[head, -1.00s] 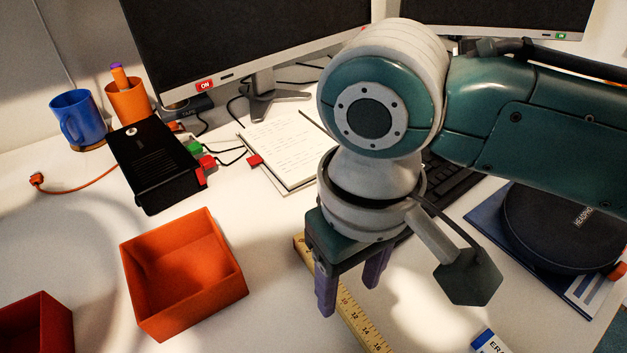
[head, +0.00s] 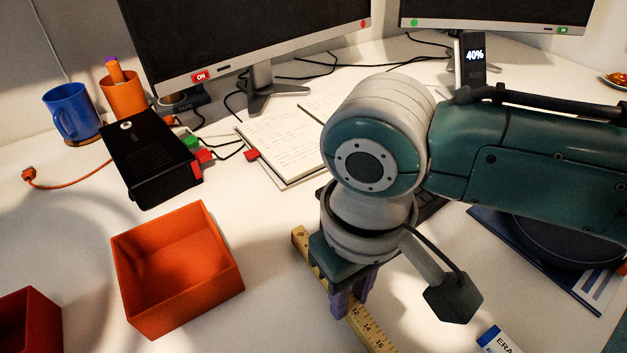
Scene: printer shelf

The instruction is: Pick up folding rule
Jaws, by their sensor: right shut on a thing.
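The folding rule (head: 372,334) is a yellow strip with dark numbers lying on the white desk. It runs from its upper end near the middle of the picture down to the bottom edge. My right gripper (head: 350,306) points down over the rule, its purple fingers shut on it, one on each side. The gripper body hides a middle stretch of the rule. I cannot tell whether the rule is clear of the desk. My left gripper is not in view.
An orange open box (head: 178,272) stands left of the rule, with a red box (head: 30,322) at the lower left. A black device (head: 152,160) with cables and an open notebook (head: 280,143) lie behind. An eraser (head: 497,341) lies at the lower right.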

